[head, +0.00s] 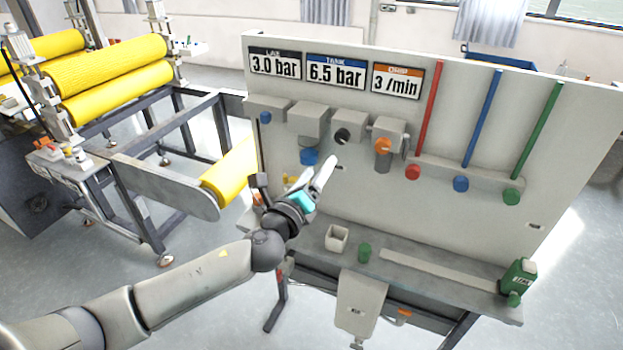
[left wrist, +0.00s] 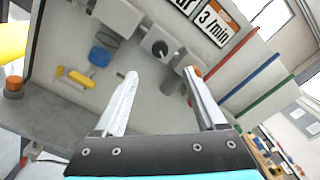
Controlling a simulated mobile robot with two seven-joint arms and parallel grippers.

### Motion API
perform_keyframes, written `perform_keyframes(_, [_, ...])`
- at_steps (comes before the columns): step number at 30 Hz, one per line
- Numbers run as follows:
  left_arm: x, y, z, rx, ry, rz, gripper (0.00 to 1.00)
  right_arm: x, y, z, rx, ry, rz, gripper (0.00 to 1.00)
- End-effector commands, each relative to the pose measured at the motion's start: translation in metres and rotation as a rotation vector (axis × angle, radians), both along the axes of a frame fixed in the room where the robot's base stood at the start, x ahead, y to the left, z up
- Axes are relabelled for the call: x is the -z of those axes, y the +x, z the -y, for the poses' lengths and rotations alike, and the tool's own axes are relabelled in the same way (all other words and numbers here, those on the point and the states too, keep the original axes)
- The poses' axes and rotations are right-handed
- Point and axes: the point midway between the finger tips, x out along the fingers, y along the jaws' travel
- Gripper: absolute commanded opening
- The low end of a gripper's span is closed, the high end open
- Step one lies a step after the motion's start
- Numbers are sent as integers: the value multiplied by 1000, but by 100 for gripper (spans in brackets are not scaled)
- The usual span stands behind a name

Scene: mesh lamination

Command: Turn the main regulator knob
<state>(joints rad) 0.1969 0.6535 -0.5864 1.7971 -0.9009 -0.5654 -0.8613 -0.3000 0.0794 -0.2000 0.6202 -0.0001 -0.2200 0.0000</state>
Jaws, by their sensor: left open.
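A grey panel (head: 440,130) carries a row of valve blocks with knobs. A black round knob (head: 342,136), which looks like the main regulator knob, sits on a block near the middle; no label on it is readable. It also shows in the left wrist view (left wrist: 160,48), ahead of and between the finger directions. My right gripper is not in view.
Displays read 3.0 bar, 6.5 bar and 3 /min. Red (head: 413,172), blue (head: 461,184) and green (head: 511,196) knobs sit under coloured tubes at right. A yellow roller machine (head: 110,75) stands at left.

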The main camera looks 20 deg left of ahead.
Motion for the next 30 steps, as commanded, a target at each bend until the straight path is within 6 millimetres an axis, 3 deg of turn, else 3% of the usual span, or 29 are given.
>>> perform_keyframes(8, [0, -21, -1, -1, 0, 1, 73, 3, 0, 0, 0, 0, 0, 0])
perform_keyframes(24, [2, -23, -2, -2, -3, -3, 73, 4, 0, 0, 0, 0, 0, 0])
perform_keyframes(26, [11, -23, -3, -7, -17, -18, 73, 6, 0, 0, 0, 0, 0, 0])
perform_keyframes(29, [50, -22, -11, -32, -80, -80, 73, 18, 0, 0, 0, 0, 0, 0])
perform_keyframes(30, [73, -23, -15, -49, -121, -117, 73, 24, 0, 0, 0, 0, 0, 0])
